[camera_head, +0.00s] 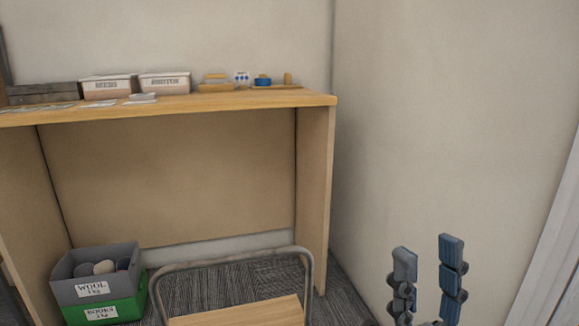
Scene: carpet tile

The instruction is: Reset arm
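My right gripper (428,252) shows at the lower right, pointing up, in front of the bare wall. Its two blue-grey fingers stand apart with a clear gap between them, and nothing is held. The rest of the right arm is below the picture edge. My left gripper and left arm are not in the picture.
A wooden desk (318,180) stands left of the gripper, with labelled boxes (164,84) and small items on top. Stacked grey (66,290) and green crates (128,311) stand below left. A metal-framed chair (307,262) is at the front. Carpet shows between them.

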